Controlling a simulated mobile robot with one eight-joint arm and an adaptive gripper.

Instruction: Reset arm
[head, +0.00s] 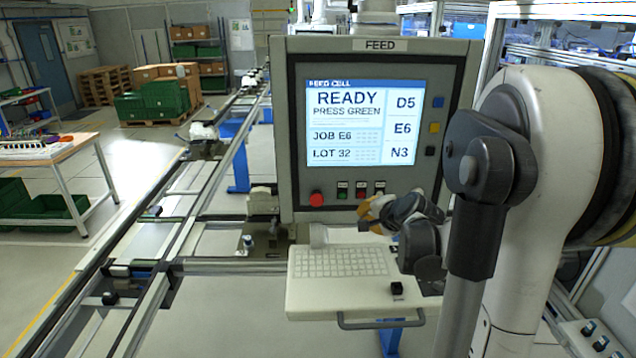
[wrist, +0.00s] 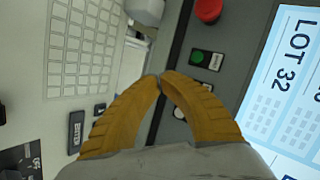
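My gripper (head: 372,215) is in front of the lower edge of the FEED panel (head: 472,75), just above the keyboard shelf. In the wrist view its two orange fingers (wrist: 160,78) curve in until their tips meet, with nothing held between them. The fingertips are near the panel's row of small buttons; a green button (wrist: 197,57) shows just beyond them. Whether they touch the panel cannot be told. My arm covers the right part of the head view. The screen (head: 347,122) reads READY, PRESS GREEN, JOB E6, LOT 32.
A red stop button (head: 316,199) sits at the panel's lower left. The keyboard (head: 340,262) lies on a shelf below my gripper. A conveyor (head: 190,225) runs along the left. Green crates on a pallet (head: 165,120) and a workbench (head: 50,150) stand farther left, with open floor between.

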